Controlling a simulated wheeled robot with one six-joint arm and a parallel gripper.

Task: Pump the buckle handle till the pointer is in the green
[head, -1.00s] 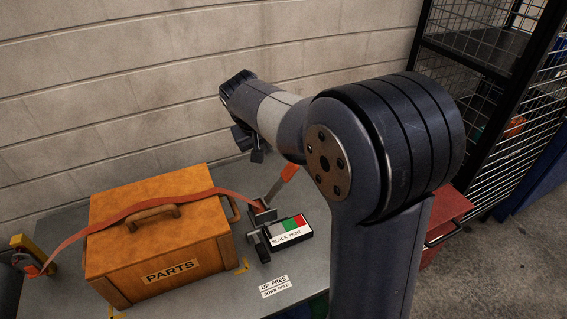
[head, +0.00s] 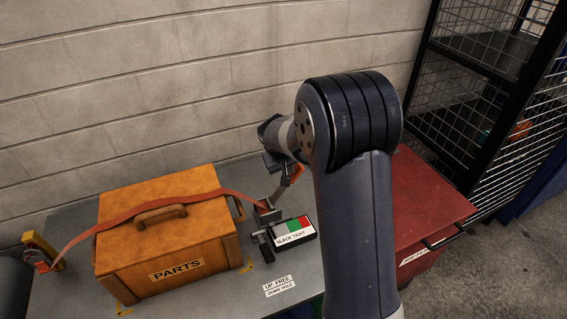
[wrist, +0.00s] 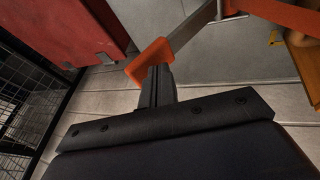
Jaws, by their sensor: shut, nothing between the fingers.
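The buckle (head: 268,212) sits on the bench right of the parts box, with the orange strap (head: 200,197) running from it over the box. Its metal handle (head: 281,191) slants up to the right and ends in an orange grip, which shows clearly in the wrist view (wrist: 150,62). My gripper (wrist: 157,76) is shut and empty, its fingertips right at the orange grip; I cannot tell whether they touch. In the head view my wrist partly hides the grip. The gauge (head: 295,239) has white, green and red zones and reads SLACK TIGHT; its pointer is too small to make out.
The wooden PARTS box (head: 170,247) fills the bench's left part. A label (head: 279,286) reading UP FREE, DOWN HOLD lies in front. A red cabinet (head: 425,205) stands right of the bench, a black mesh rack (head: 480,90) behind it. The block wall closes the back.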

